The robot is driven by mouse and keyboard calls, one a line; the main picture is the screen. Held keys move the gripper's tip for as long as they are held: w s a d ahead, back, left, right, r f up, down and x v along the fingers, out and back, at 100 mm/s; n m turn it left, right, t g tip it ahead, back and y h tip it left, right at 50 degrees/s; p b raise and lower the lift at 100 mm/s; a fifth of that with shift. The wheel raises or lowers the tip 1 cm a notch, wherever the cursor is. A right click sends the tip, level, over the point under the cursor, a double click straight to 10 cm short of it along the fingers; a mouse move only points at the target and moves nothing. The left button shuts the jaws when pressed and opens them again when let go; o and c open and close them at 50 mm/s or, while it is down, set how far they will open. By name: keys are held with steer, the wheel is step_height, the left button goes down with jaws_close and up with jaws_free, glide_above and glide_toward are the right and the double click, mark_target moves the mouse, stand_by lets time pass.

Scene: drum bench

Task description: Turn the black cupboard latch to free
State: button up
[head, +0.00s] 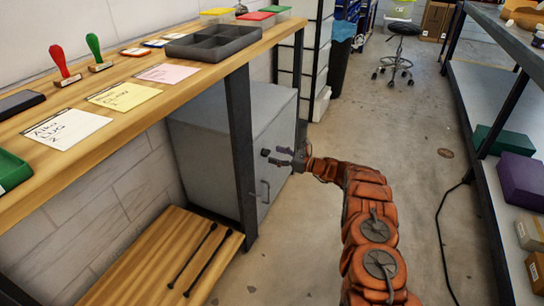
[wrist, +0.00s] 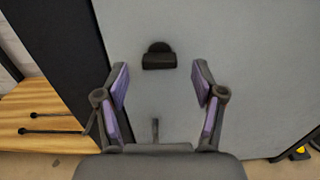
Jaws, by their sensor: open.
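The black latch (wrist: 158,60) is on the grey cupboard door (wrist: 180,25). In the wrist view it has a rounded top and a wide bar lying roughly level across the picture. In the head view the latch (head: 265,152) is a small dark spot just left of my gripper (head: 279,156). My gripper (wrist: 161,78) is open and empty in the wrist view, its two purple-padded fingers apart on either side below the latch. The latch lies just beyond the fingertips, near the middle line between them. I see no contact.
A thin door handle (wrist: 155,130) shows between my fingers, below the latch. The dark bench leg (head: 240,150) stands left of the door. A low wooden shelf (head: 150,265) holds two black rods. Open floor (head: 400,130) lies right, before a shelf rack (head: 480,130).

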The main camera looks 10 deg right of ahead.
mark_target(266, 153)
steer(key=shift+x, duration=1.2)
steer(key=shift+c, duration=0.4)
steer(key=c, duration=1.1)
steer(key=shift+o, duration=0.2)
